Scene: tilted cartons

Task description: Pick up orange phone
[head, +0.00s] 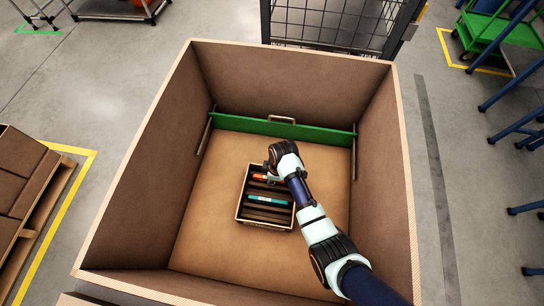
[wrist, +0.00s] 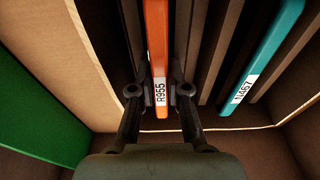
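The orange phone (head: 259,177) sits in a slot of a small slotted carton (head: 239,207). In the wrist view the orange phone (wrist: 157,45) is a narrow upright strip labelled R955. My gripper (head: 274,176) is over the carton, pointing down into it. In the wrist view the two dark fingers of my gripper (wrist: 159,88) stand close on either side of the phone's labelled end. Whether both pads touch it is not clear. Part of the phone is hidden by my gripper in the head view.
A teal phone (head: 268,200) labelled N467 stands in a nearby slot, to the right in the wrist view (wrist: 268,45). Dark dividers separate the slots. The small carton rests inside a large tall-walled box (head: 140,215). A green panel (head: 240,126) runs along its far side. The box floor around is clear.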

